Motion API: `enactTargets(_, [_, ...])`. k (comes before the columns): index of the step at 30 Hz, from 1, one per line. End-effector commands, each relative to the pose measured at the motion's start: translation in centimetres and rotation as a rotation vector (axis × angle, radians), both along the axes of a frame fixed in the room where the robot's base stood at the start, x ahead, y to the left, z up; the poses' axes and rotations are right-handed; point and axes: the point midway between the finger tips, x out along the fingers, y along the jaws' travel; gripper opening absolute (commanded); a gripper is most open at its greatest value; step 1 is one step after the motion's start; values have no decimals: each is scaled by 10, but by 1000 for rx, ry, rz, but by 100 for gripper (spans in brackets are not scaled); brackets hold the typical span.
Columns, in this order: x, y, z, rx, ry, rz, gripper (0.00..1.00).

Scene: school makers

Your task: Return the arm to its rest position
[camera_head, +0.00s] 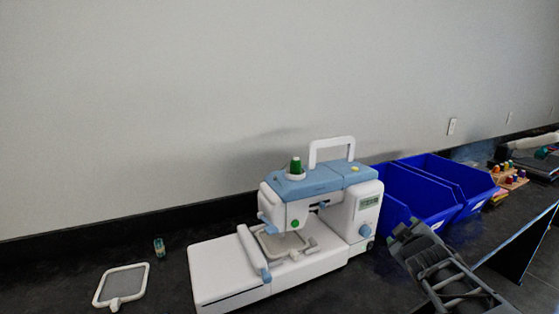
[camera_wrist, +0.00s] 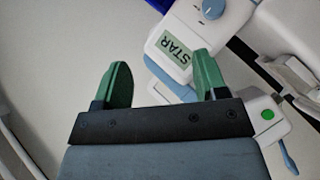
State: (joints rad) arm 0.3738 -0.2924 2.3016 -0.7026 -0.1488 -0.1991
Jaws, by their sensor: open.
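My gripper shows in the wrist view (camera_wrist: 160,82) with its two green fingers apart and nothing between them. A white and blue sewing machine (camera_head: 330,208) stands on the dark counter in the head view. Part of it, with a "STAR" display (camera_wrist: 174,54) and a dial, lies beyond my fingers in the wrist view. In the head view my dark arm is at the lower right, in front of the blue bins, and my fingertips cannot be made out there.
Two blue bins (camera_head: 407,189) stand right of the machine. A green thread spool (camera_head: 296,166) sits on top of it. A white hoop (camera_head: 146,267) and a small spool (camera_head: 159,247) lie at the left. Colored spools (camera_head: 508,171) stand at the far right. The wall (camera_head: 200,100) rises behind.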

Motion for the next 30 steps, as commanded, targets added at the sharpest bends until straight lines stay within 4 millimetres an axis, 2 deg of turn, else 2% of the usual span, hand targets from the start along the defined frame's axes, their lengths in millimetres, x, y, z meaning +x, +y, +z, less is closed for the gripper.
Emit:
enactTargets(1, [-12, 15, 21, 92, 60, -57, 66])
enactTargets(5, [-53, 49, 16, 326, 251, -207, 66])
enactTargets(9, [-99, 90, 9, 529, 464, -301, 66])
enactTargets(15, [-148, 132, 7, 685, 688, -360, 66])
enactTargets(21, [-166, 145, 5, 733, 772, -377, 66])
enactTargets(30, [-166, 145, 4, 735, 775, -378, 66])
